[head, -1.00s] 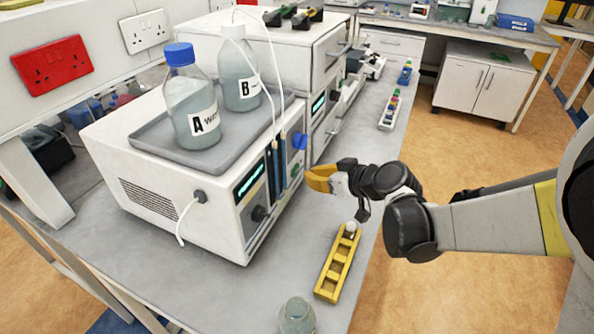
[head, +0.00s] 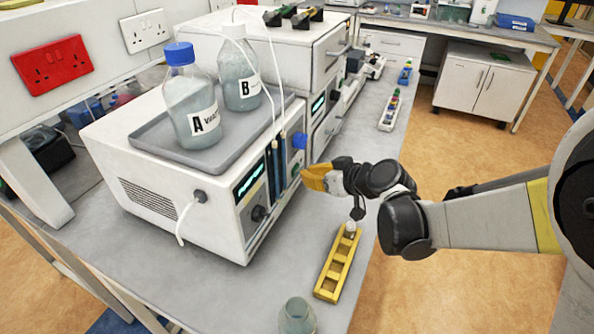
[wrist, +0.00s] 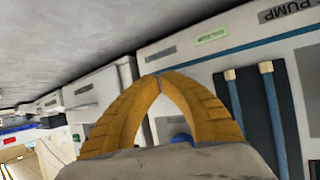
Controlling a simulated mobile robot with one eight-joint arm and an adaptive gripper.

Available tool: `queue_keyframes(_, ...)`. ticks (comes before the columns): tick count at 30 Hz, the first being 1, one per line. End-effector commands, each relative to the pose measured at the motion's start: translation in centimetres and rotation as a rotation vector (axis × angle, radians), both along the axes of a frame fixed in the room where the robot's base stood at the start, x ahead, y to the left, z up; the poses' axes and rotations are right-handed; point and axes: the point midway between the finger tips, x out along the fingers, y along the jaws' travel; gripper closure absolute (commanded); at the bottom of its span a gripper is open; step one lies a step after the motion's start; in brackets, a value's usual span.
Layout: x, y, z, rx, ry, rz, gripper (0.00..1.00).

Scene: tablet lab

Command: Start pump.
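The pump (head: 225,215) is a white box on the bench with a lit display (head: 249,180), a dark knob (head: 259,213) and a blue knob (head: 299,141) on its front. My gripper (head: 306,180) has yellow fingers and is close in front of the pump's right end. In the wrist view its fingertips (wrist: 156,80) meet with nothing between them. A blue round part (wrist: 182,138) is partly hidden behind them. Contact cannot be told.
Bottles A (head: 193,105) and B (head: 239,80) stand in a grey tray (head: 150,133) on top of the pump. More white equipment (head: 320,62) stands behind.

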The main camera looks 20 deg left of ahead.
Motion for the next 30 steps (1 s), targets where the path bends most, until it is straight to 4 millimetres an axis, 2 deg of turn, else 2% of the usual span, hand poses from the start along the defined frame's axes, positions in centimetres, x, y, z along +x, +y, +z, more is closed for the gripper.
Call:
queue_keyframes(16, 0.0, 0.02, 0.0, 0.0, 0.0, 0.0, 1.0)
queue_keyframes(30, 0.07, 0.9, 0.0, 0.0, 0.001, 0.0, 1.0)
